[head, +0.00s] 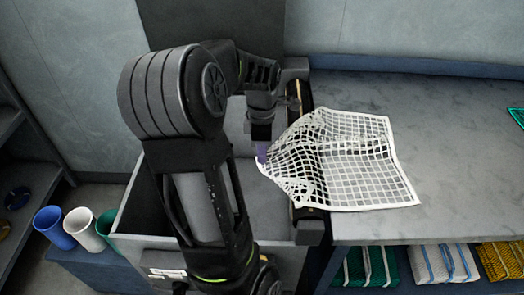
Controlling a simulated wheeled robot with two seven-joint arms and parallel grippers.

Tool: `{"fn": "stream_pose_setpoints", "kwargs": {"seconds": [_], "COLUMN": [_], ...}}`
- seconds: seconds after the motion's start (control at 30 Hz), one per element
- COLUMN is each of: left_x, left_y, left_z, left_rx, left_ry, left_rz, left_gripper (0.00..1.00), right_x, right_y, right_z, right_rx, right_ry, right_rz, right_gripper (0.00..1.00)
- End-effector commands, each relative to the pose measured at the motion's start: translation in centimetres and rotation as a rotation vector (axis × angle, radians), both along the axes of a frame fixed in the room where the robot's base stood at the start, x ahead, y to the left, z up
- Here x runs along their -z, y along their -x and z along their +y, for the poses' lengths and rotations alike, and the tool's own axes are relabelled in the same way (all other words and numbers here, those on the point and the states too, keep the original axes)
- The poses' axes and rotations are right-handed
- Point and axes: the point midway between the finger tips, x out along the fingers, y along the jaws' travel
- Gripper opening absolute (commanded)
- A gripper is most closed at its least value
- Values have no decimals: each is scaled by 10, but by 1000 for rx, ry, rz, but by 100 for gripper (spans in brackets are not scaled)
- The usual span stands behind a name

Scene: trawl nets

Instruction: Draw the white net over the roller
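The white net (352,165) lies partly flat on the grey counter, with its left part bunched and rippled. It passes over the roller (295,98), which runs along the counter's left edge. The net hides the roller's middle; only its two ends show. My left gripper (261,153) points down just left of the roller, above the grey bin. Its purple fingertips meet the net's left edge and appear shut on it. The arm partly hides the bin. My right gripper is not in view.
The grey bin (137,205) stands left of the counter (440,130), whose right part is mostly clear. Blue, white and green cups (83,228) stand at lower left. Folded green, white and yellow nets (443,264) sit on a shelf below. A green net (517,116) lies at far right.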

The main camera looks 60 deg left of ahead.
Motion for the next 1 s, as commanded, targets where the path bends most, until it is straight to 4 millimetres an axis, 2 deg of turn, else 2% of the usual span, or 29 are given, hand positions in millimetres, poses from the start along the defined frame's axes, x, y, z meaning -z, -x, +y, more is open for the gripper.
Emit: {"fn": "stream_pose_setpoints", "kwargs": {"seconds": [0.1,0.13,0.43,0.6,0.93,1.0], "left_x": [0,0,0,-1,-1,-1], "left_y": [0,0,0,0,0,0], "left_z": [0,0,0,0,0,0], "left_rx": [-1,-1,-1,0,0,0], "left_ry": [-1,-1,0,0,0,0], "left_rz": [1,1,0,0,0,0], "left_gripper": [0,5,30,30,56,57], "right_x": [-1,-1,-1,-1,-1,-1], "right_y": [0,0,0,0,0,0], "right_z": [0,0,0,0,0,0], "right_rx": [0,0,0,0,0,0], "right_ry": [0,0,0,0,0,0], "right_rz": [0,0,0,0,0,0], "right_gripper": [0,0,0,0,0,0]}}
